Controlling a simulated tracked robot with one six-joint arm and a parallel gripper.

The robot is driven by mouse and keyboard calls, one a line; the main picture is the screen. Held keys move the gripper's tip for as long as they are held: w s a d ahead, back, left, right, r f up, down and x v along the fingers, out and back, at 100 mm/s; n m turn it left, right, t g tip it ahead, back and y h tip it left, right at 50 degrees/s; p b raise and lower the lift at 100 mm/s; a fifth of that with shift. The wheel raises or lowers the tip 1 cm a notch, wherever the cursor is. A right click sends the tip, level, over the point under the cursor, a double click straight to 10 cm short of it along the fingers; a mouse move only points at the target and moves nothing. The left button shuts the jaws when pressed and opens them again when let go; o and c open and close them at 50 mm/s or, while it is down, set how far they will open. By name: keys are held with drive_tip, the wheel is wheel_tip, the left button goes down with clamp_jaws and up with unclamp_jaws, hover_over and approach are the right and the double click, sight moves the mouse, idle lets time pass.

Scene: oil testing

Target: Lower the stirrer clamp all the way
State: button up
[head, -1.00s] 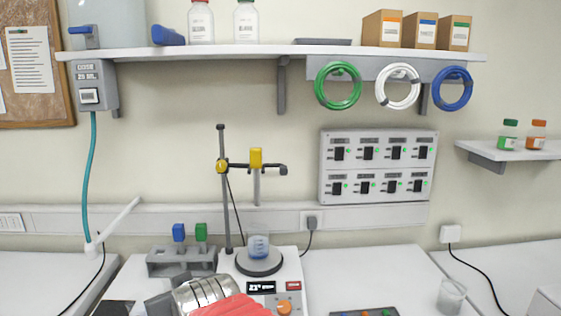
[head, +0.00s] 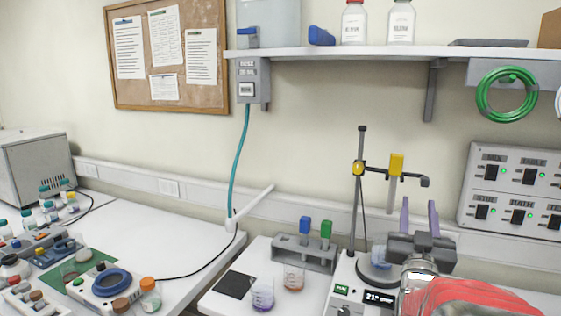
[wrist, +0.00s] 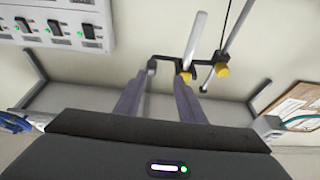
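The stirrer clamp, with a yellow boss (head: 358,168), sits high on a grey upright rod (head: 361,140). Its dark cross bar carries a yellow stirrer block (head: 396,164) with a grey shaft pointing down. A beaker (head: 378,254) stands on the hotplate disc below, partly hidden by my gripper. My gripper (head: 419,212) is open and empty, fingers up, at the right of the shaft in the head view. In the wrist view, the boss (wrist: 222,70) and the stirrer block (wrist: 186,76) show beyond my open fingers (wrist: 158,98). Contact with the clamp is not seen.
A rack (head: 305,254) with blue and green items stands left of the hotplate. Two small beakers with purple (head: 262,294) and orange (head: 293,277) contents stand in front of it. A switch panel (head: 510,190) is on the wall at right. A shelf (head: 400,53) runs above.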

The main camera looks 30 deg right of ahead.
sight(425, 177)
drive_tip(key=shift+s+d+r+h, duration=0.35)
drive_tip(key=shift+s+d+h, duration=0.15)
drive_tip(key=shift+s, duration=0.1)
drive_tip(key=x, duration=1.3)
drive_tip(key=shift+w+d+r, duration=0.15)
drive_tip(key=shift+w+d, duration=0.1)
drive_tip(key=shift+w, duration=0.05)
drive_tip(key=shift+c, duration=0.6)
clamp_jaws()
